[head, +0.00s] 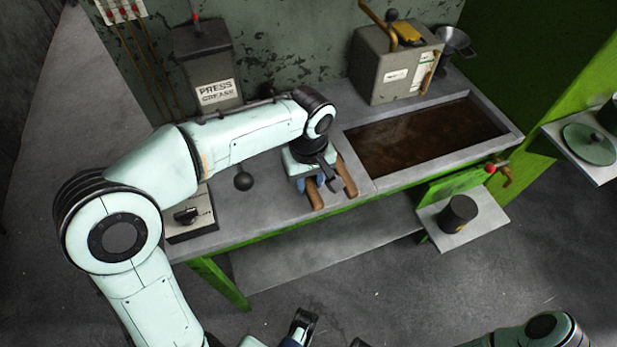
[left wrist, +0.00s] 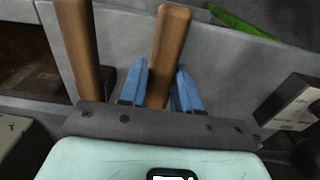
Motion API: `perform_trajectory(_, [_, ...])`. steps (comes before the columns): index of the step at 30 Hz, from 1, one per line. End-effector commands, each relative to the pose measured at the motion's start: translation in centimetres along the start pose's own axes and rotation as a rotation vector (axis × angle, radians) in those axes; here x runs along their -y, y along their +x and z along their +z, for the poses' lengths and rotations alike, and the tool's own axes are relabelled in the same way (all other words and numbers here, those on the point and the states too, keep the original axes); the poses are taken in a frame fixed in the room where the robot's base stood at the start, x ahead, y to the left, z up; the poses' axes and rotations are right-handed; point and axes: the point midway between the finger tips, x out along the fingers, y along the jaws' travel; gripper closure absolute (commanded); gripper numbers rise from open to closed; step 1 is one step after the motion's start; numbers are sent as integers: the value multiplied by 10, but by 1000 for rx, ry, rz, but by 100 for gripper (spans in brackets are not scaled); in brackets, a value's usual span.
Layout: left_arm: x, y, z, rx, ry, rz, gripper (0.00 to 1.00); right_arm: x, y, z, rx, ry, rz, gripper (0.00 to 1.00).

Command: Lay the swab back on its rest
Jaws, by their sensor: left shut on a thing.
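My left gripper (head: 308,184) is over the front of the grey bench, pointing down. In the left wrist view its blue fingers (left wrist: 160,88) are shut around a wooden handle (left wrist: 168,50), which I take to be the swab's. The handle also shows in the head view (head: 315,196). A second wooden handle (head: 346,176) lies beside it, outside the fingers; it also shows in the left wrist view (left wrist: 76,45). The far ends of both handles are hidden by my gripper, so I cannot tell the swab's head or its rest.
A recessed trough (head: 425,137) of brown liquid is right of my gripper. Behind stand a press grease box (head: 206,68) and a grey machine (head: 390,75). A dark ball (head: 243,181) and a switch box (head: 190,216) are left. A dark cup (head: 458,213) stands on a front shelf.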

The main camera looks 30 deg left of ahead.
Motion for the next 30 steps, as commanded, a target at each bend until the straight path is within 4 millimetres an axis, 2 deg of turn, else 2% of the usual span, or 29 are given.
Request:
perform_trajectory(6, [0,3,0,-1,0,0,100,-1,2,0,1,0,0,44])
perform_trajectory(7, [0,3,0,-1,0,1,61,-1,2,0,1,0,0,44])
perform_trajectory(9, [0,3,0,-1,0,1,39,-1,2,0,1,0,0,44])
perform_trajectory(20, [0,0,0,0,0,0,38,0,1,0,1,0,0,44])
perform_trajectory(23, [0,-12,0,-1,0,2,38,0,-1,1,4,0,1,44])
perform_trajectory(30, [-1,-65,0,-2,0,5,38,2,-11,7,21,2,4,44])
